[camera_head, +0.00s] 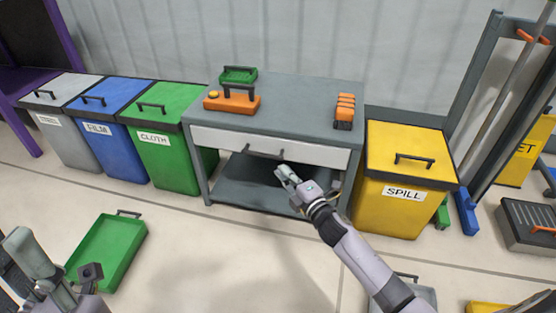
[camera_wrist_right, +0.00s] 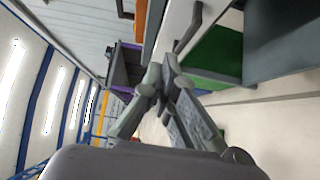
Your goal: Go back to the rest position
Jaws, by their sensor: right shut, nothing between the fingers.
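My right gripper (camera_head: 283,172) is shut and empty. A dark drawer handle (camera_wrist_right: 187,28) shows close beyond the fingertips. Whether they touch it I cannot tell. My left arm shows only in part at the lower left of the head view, and its finger state is unclear.
Grey, blue (camera_head: 103,130) and green (camera_head: 165,140) bins stand left of the workbench (camera_head: 290,100), a yellow SPILL bin (camera_head: 400,170) right of it. Toolboxes lie on top. A green tray (camera_head: 108,248) lies on the floor near my left arm. Floor between is clear.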

